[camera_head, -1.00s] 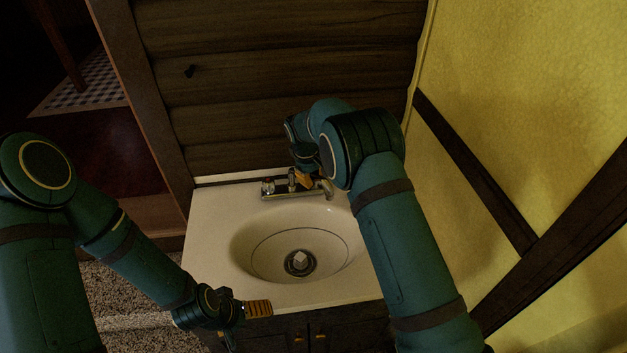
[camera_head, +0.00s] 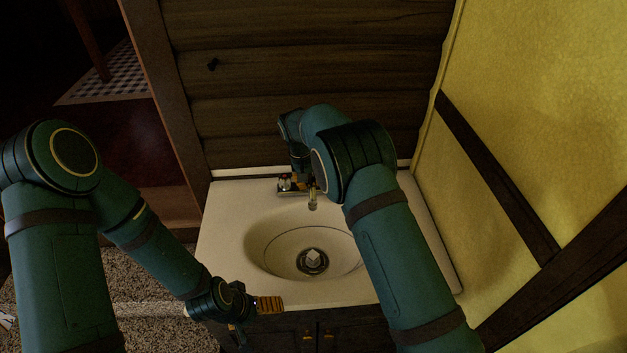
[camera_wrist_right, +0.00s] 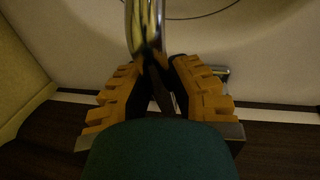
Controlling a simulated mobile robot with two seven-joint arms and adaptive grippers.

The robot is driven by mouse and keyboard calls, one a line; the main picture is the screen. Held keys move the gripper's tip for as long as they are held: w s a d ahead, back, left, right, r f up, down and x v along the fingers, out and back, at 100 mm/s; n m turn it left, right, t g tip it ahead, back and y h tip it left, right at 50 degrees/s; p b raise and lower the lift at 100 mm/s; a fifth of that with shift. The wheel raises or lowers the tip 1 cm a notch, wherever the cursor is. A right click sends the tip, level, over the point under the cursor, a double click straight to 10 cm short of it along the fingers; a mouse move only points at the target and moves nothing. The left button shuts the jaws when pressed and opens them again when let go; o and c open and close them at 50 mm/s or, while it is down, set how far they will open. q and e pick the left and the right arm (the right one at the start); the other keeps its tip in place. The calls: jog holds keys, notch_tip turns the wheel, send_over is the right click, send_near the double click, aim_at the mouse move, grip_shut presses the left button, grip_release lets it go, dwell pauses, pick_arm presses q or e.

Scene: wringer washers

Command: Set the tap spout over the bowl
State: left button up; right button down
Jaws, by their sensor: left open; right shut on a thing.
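The tap (camera_head: 287,184) stands at the back of the white sink top. Its metal spout (camera_head: 313,199) points forward, with its tip at the back edge of the bowl (camera_head: 268,246). My right gripper (camera_head: 305,180) comes from above and is shut on the spout; my forearm hides part of the tap. In the right wrist view, the orange-padded fingers (camera_wrist_right: 162,68) close around the shiny spout (camera_wrist_right: 146,25). My left gripper (camera_head: 258,306) is open and empty at the front edge of the sink top, apart from the tap.
A drain with a pale piece (camera_head: 313,258) sits in the bowl. A plank wall (camera_head: 300,55) rises behind the sink and a yellow wall (camera_head: 540,100) stands at the right. Cabinet doors (camera_head: 345,335) are below. The sink top's left side is clear.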

jog(key=shift+w+a+r, duration=0.1)
jog(key=shift+w+r, duration=0.05)
jog(key=shift+r, duration=0.1)
jog(key=c, duration=0.9)
grip_release()
jog(key=shift+o, duration=0.2)
jog(key=shift+f, duration=0.1)
notch_tip(320, 180, up, 12)
jog(key=a, duration=0.2)
jog(key=shift+s+f, duration=0.2)
